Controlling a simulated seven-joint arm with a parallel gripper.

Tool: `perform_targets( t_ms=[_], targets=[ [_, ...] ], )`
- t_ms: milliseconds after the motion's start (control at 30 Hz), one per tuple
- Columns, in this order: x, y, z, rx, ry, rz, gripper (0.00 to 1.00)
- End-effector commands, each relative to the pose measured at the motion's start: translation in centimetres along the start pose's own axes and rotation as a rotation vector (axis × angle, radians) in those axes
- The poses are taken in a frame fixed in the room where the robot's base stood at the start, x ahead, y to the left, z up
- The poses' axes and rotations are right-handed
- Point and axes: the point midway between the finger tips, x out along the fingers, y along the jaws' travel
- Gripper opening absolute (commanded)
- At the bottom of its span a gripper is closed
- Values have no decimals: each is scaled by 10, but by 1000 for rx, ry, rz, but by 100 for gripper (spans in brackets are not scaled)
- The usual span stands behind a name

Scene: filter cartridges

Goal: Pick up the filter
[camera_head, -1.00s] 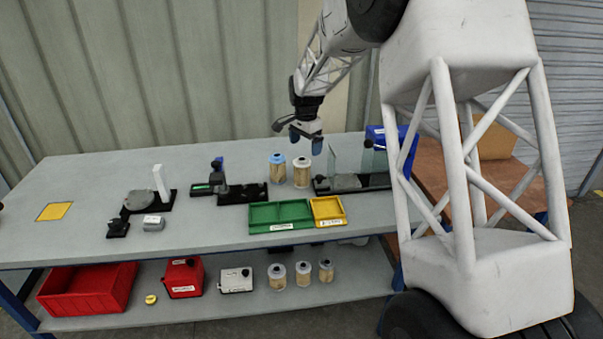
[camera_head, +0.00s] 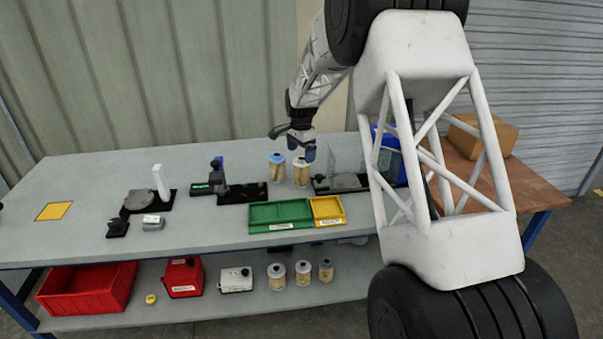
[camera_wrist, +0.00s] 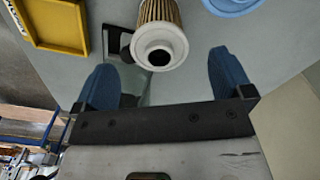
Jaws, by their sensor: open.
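Two filter cartridges stand upright at the back of the table. One has a blue cap (camera_head: 277,168) and the other has a white cap (camera_head: 301,172). My gripper (camera_head: 301,150) is open and empty, just above the white-capped filter, its blue fingertips partly covering the top of it in the head view. In the wrist view the white-capped filter (camera_wrist: 160,42) shows its round top with a dark centre hole, ahead of and between the two blue fingers (camera_wrist: 168,82). The blue cap (camera_wrist: 234,4) is cut off at the top edge there.
A fixture with a clear upright panel (camera_head: 342,182) stands close right of the filters. A green tray (camera_head: 280,225) and yellow tray (camera_head: 328,221) lie in front. A black fixture (camera_head: 243,196) stands left. Several filters (camera_head: 303,272) stand on the lower shelf.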

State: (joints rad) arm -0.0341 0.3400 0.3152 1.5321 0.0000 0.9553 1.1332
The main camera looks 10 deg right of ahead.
Motion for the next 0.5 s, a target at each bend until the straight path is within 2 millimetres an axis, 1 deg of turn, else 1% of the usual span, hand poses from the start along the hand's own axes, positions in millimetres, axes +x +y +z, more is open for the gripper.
perform_targets(
  t_ms=[33,167,500],
  targets=[
    [5,0,0,0,-1,1,98],
    [12,0,0,0,0,-1,98],
    [14,0,0,0,1,-1,98]
  ],
)
